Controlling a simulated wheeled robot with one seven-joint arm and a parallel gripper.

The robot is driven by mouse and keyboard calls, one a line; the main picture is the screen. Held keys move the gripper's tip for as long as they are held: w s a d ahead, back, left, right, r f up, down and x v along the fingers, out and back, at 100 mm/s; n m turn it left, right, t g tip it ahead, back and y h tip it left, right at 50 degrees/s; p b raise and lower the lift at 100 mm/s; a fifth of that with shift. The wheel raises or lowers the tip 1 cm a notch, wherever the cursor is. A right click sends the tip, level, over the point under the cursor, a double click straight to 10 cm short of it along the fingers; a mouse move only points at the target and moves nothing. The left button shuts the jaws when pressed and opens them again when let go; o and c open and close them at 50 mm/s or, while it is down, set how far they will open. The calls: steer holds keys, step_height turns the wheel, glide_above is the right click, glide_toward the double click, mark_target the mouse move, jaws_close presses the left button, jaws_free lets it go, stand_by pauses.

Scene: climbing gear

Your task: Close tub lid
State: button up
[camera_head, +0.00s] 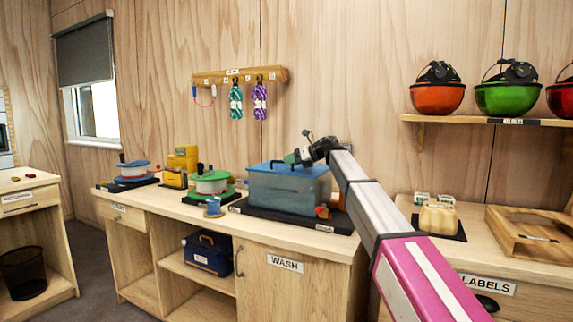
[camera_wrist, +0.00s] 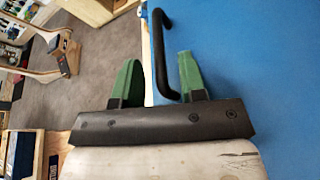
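The tub (camera_head: 290,192) is a see-through blue-grey box on a dark mat on the wash counter. Its blue lid (camera_head: 262,166) lies across the top, roughly level; I cannot tell whether it is fully seated. In the wrist view the lid (camera_wrist: 250,70) fills the right side, with a black bar handle (camera_wrist: 168,45) at its edge. My gripper (camera_head: 294,157) is over the lid's top. In the wrist view its two green fingers (camera_wrist: 158,78) are apart, with the handle's lower end between them, nearer the right finger. Contact with the handle is unclear.
A green-rimmed reel (camera_head: 211,184), a yellow box (camera_head: 181,165) and a blue-topped reel (camera_head: 133,170) stand left of the tub. Small coloured pieces (camera_head: 323,212) lie by its front right corner. A wooden tray (camera_head: 528,235) is on the right counter, helmets on the shelf (camera_head: 480,120).

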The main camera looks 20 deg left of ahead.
steer(key=v, duration=0.8)
steer(key=shift+s+d, duration=0.1)
